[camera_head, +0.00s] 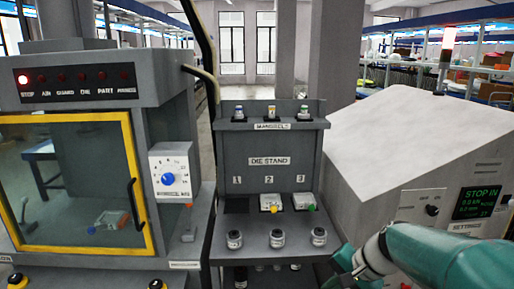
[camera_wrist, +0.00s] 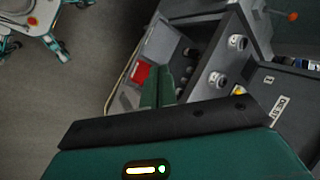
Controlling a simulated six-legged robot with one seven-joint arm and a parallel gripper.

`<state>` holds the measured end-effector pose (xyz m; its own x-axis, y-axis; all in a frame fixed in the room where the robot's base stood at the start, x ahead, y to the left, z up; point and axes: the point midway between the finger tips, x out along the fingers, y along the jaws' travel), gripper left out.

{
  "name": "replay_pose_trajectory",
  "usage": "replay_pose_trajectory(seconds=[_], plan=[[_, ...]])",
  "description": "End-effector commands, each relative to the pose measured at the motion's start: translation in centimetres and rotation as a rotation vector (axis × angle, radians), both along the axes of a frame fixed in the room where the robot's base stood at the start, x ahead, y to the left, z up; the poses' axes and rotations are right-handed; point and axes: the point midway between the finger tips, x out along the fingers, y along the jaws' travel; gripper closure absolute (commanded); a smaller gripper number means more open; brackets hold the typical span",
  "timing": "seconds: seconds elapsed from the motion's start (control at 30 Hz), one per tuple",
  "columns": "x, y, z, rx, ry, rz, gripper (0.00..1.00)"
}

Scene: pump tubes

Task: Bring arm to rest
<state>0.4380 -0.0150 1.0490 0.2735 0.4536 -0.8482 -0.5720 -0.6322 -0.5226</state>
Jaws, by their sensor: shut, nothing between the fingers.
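My arm reaches in from the lower right of the head view, teal with a grey joint. My gripper (camera_head: 345,265) is partly cut off by the bottom edge there, beside the lower right of the die stand (camera_head: 268,150). In the wrist view my gripper (camera_wrist: 158,85) shows two green fingers close together, shut with nothing between them. Beyond the fingertips lies a grey bin-like compartment with a red item (camera_wrist: 140,73). The die stand also shows tilted at the right of the wrist view (camera_wrist: 290,88).
A grey machine with a yellow-framed door (camera_head: 72,118) stands at the left. A sloped grey console (camera_head: 415,150) with a lit screen (camera_head: 478,203) is at the right, close to my arm. Several round jars, one of them a front jar (camera_head: 277,238), line the stand's front ledge. Bare floor (camera_wrist: 60,110) shows at left in the wrist view.

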Motion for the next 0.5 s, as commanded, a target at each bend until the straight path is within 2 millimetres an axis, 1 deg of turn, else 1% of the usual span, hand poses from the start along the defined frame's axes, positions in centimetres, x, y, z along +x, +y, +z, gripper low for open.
replay_pose_trajectory(seconds=[0.03,0.2,0.33,0.5], plan=[[-1.4,0.8,0.9,-0.057,-0.026,0.049,1.0],[-5.8,2.0,2.9,-0.252,-0.103,0.208,1.0],[-8.9,2.3,4.1,-0.396,-0.173,0.317,1.0],[-12.6,2.2,5.4,-0.573,-0.27,0.444,1.0]])
